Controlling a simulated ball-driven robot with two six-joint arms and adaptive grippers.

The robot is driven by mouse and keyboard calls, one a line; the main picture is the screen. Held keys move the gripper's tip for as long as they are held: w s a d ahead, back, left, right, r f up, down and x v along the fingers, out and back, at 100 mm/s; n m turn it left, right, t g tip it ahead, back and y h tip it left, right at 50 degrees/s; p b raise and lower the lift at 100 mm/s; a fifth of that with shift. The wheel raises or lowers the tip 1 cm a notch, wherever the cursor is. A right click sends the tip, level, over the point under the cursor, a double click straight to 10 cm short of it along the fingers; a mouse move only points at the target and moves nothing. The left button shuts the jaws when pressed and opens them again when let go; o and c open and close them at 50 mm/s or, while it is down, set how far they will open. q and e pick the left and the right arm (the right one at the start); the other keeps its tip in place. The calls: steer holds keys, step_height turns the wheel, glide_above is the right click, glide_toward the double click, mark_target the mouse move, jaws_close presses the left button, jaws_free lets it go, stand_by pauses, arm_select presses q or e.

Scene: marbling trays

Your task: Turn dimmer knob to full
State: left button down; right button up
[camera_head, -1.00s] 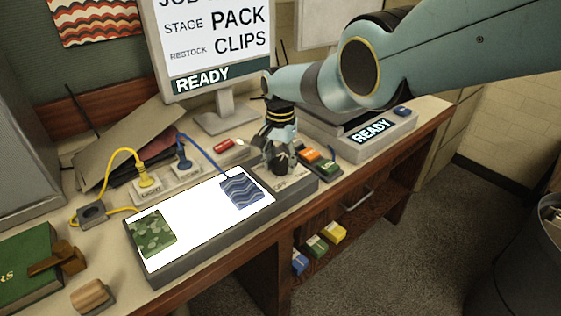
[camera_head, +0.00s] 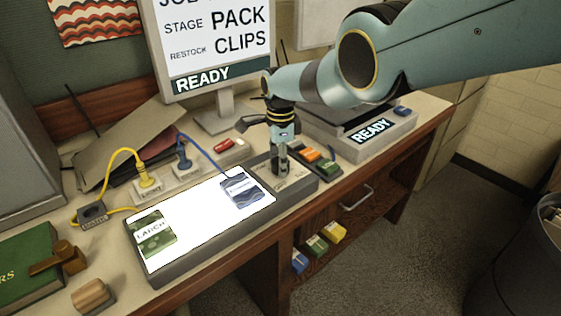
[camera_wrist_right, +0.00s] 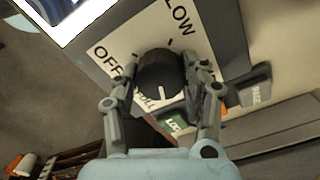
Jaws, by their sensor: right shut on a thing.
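The dimmer knob (camera_wrist_right: 158,74) is black and round with a white pointer line. It stands on a pale label plate marked OFF, LOW and a partly hidden word ending in "LL". The pointer is toward that word at the bottom of the right wrist view. My right gripper (camera_wrist_right: 160,68) has a finger on each side of the knob and is shut on it. In the head view my right gripper (camera_head: 281,164) reaches down at the right end of the lit panel (camera_head: 205,220) and mostly hides the knob. My left gripper is not in view.
Two translucent cards, a green one marked LARCH (camera_head: 153,232) and a blue one (camera_head: 241,189), lie on the panel. Orange and green blocks (camera_head: 318,160) sit right of the gripper. Yellow (camera_head: 147,180) and blue (camera_head: 183,165) plugs and cables stand behind the panel. A monitor (camera_head: 222,80) stands at the back.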

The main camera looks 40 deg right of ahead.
steer(key=shift+m, duration=0.8)
steer(key=o, duration=1.1)
steer(key=shift+o, duration=0.2)
steer(key=shift+w+d+r, duration=0.1)
steer(key=shift+w+r, duration=0.05)
steer(key=shift+r, duration=0.65)
step_height(320, 180, up, 10)
steer(key=shift+r, duration=0.2)
steer(key=shift+s+f, duration=0.1)
steer(key=shift+s, duration=0.1)
